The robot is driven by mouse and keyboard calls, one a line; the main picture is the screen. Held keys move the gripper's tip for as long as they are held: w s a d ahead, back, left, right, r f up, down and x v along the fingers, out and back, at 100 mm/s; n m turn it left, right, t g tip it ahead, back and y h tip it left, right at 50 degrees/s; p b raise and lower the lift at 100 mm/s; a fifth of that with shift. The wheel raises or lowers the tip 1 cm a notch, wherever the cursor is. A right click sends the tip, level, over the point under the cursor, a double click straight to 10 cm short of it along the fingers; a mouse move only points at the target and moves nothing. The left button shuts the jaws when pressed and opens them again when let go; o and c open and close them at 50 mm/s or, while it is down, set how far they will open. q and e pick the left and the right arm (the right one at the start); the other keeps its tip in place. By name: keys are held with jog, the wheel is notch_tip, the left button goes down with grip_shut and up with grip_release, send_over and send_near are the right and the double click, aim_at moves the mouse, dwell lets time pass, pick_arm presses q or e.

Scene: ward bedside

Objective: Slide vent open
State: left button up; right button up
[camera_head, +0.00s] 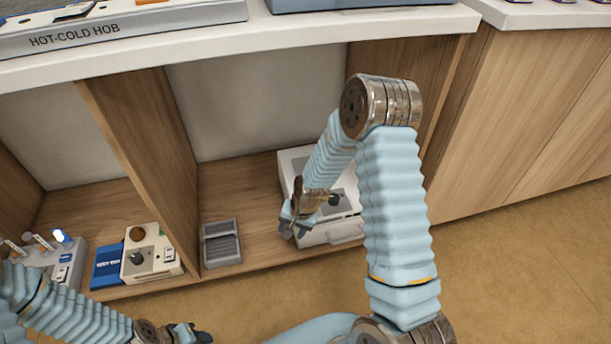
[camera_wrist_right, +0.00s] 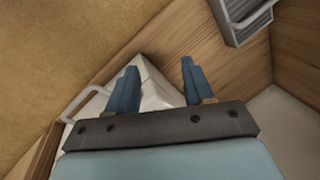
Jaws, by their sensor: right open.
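The vent (camera_head: 221,243) is a small grey unit with dark slats on the lower shelf of the middle compartment. Part of it also shows at the top right of the right wrist view (camera_wrist_right: 243,17). Whether its slats are open or closed is too small to tell. My right gripper (camera_head: 293,222) is open and empty, to the right of the vent and apart from it, over the front left of a white box. Its two blue fingers (camera_wrist_right: 160,82) stand apart in the wrist view. My left gripper (camera_head: 190,334) is low at the bottom left, far from the vent.
The white box (camera_head: 291,170) with a dark knob and front handle stands right of the vent. A wooden divider (camera_head: 140,130) separates it from a beige knob unit (camera_head: 152,256) and a blue box (camera_head: 107,266). The counter (camera_head: 300,28) overhangs the shelf.

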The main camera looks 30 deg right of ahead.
jog(key=w+d+r+m, duration=0.1)
jog(key=w+d+r, duration=0.1)
jog(key=w+d, duration=0.1)
jog(key=w+d+r+m, duration=0.1)
jog(key=w+d+r, duration=0.1)
jog(key=w+r, duration=0.1)
jog(key=shift+w+d+r+m+t+h, duration=0.1)
jog(key=shift+d+r+m+t+h, duration=0.2)
jog(key=shift+d+m+h, duration=0.1)
jog(key=w+d+r+m, duration=0.4)
jog(key=d+r, duration=0.3)
jog(key=r, duration=0.2)
jog(key=shift+t+h, duration=0.3)
jog(key=shift+h, duration=0.1)
jog(key=x, duration=0.4)
jog(key=b+x, duration=0.1)
jog(key=x, duration=0.8)
jog(key=shift+w+d+b, duration=0.2)
jog(key=shift+w+b, duration=0.1)
jog(key=shift+b, duration=0.05)
grip_shut()
